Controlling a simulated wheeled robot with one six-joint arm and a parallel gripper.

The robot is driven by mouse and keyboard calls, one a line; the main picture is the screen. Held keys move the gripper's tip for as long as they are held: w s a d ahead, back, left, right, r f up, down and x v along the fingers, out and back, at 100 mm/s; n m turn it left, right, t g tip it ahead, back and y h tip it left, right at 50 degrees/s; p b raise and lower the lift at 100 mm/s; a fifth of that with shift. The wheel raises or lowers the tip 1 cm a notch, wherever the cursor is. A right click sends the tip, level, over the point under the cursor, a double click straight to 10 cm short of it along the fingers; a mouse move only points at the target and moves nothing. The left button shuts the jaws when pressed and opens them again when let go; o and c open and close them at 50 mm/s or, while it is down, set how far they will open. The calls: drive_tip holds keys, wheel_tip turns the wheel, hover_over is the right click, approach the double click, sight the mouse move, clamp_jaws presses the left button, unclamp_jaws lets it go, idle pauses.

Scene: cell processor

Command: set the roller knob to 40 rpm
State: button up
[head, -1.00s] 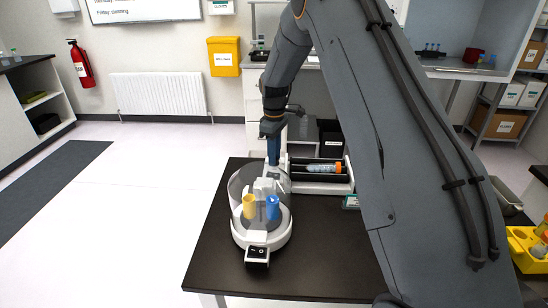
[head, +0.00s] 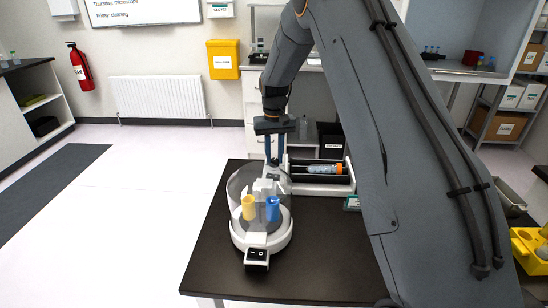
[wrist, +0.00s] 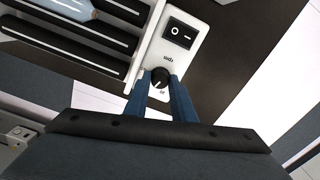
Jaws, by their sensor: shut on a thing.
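The roller knob (wrist: 160,76) is a small black dial on the white end panel (wrist: 186,47) of the roller, in the wrist view. My gripper (wrist: 160,82) is shut on it, one blue finger on each side. A pale pointer mark shows on the knob's lower left, toward my palm. The scale is mostly hidden by my fingers; a small number below the knob is too small to read surely. In the head view, my gripper (head: 275,160) reaches down at the left end of the roller (head: 322,190). The knob is hidden there.
A black rocker switch (wrist: 181,33) sits beside the knob. A bottle with an orange cap (head: 325,168) lies on the rollers. The round white processor (head: 262,240), with yellow and blue cups, stands close in front of my gripper. The dark bench (head: 320,250) is clear in front.

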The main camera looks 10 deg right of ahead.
drive_tip(key=m, duration=0.7)
drive_tip(key=shift+r, duration=0.1)
drive_tip(key=m, duration=0.4)
drive_tip(key=shift+b, duration=0.35)
drive_tip(key=shift+m, duration=1.6)
drive_tip(key=o, duration=1.1)
drive_tip(key=shift+c, duration=0.2)
wheel_tip(320, 180, up, 8)
drive_tip(key=shift+f+b, duration=0.15)
drive_tip(key=shift+b, duration=0.75)
